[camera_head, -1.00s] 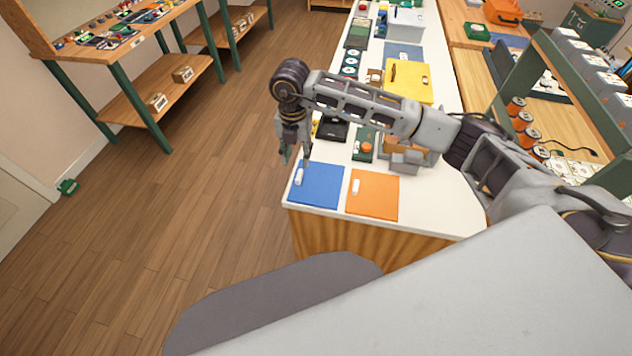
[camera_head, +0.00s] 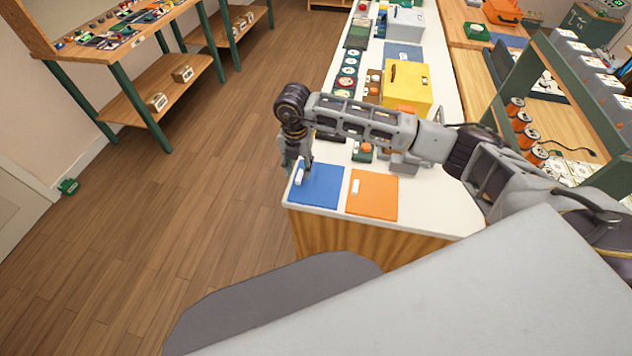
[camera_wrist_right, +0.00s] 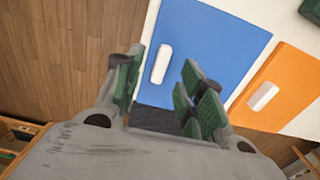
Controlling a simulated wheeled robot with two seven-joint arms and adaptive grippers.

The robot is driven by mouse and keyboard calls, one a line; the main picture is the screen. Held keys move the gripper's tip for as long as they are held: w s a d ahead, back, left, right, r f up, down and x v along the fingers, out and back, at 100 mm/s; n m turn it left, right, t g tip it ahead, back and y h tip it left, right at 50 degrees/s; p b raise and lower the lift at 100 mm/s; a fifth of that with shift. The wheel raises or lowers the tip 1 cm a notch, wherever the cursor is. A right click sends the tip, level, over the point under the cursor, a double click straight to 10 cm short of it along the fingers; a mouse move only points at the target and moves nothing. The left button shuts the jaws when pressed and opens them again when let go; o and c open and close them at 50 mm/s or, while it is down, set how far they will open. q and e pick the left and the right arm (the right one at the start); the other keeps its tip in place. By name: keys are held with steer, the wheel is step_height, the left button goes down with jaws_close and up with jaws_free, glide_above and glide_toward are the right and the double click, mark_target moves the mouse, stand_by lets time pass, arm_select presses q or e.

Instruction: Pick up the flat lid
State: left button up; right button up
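A flat blue panel (camera_head: 320,187) lies at the counter's near left corner, with a small white bar (camera_head: 300,176) near its left edge. A flat orange panel (camera_head: 376,197) with a similar white bar (camera_head: 356,186) lies to its right. I cannot tell which panel is the lid. My right gripper (camera_head: 299,166) points down over the blue panel's white bar. In the right wrist view its green-padded fingers (camera_wrist_right: 160,88) are apart, with the blue panel's bar (camera_wrist_right: 161,63) in line with the gap between them. Contact cannot be made out. My left gripper is not in view.
The white counter (camera_head: 424,207) ends just left of and below the panels, with open floor (camera_head: 210,190) beyond. Behind my right arm stand a yellow box (camera_head: 408,82), a row of round dials (camera_head: 348,70) and a white box (camera_head: 405,22). An orange-topped green item (camera_head: 364,150) is near the arm.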

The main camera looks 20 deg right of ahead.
mark_target(300, 175)
step_height(300, 175, down, 2)
steer(key=shift+f, duration=0.6)
steer(key=shift+c, duration=0.5)
steer(key=c, duration=0.5)
steer(key=shift+c, duration=1.1)
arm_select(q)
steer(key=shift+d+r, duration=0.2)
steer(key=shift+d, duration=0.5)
arm_select(e)
jaws_close()
